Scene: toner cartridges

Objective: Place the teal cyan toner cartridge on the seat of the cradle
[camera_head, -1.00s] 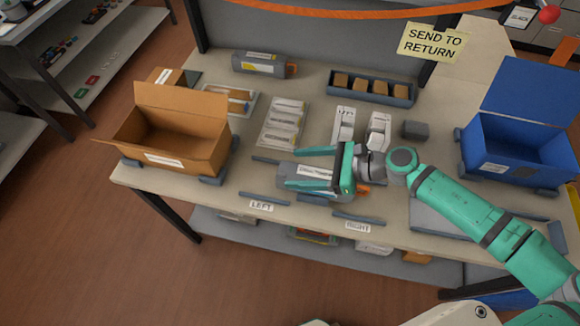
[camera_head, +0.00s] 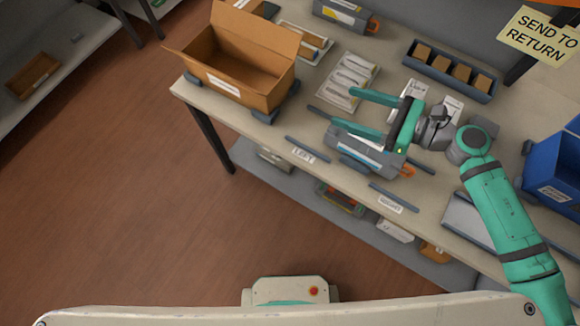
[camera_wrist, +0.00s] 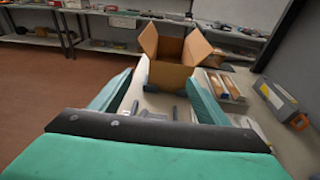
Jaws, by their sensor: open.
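A grey toner cartridge (camera_head: 362,158) with a pale label, a blue stripe and an orange tab lies near the table's front edge. It lies among short dark rails (camera_head: 307,149) by the LEFT and RIGHT labels; I cannot tell how it sits on a seat. My gripper (camera_head: 343,108) is open and empty, its fingers spread flat and pointing toward the left. The near finger and palm hide part of the cartridge from the head view; contact cannot be told. The wrist view shows both fingers apart (camera_wrist: 160,78), with no cartridge between them.
An open cardboard box (camera_head: 240,85) stands at the left, a blue bin (camera_head: 555,165) at the right. Another grey cartridge (camera_head: 345,14) with a yellow label lies at the back. A divided tray (camera_head: 450,72) and white packets (camera_head: 350,80) lie behind my gripper.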

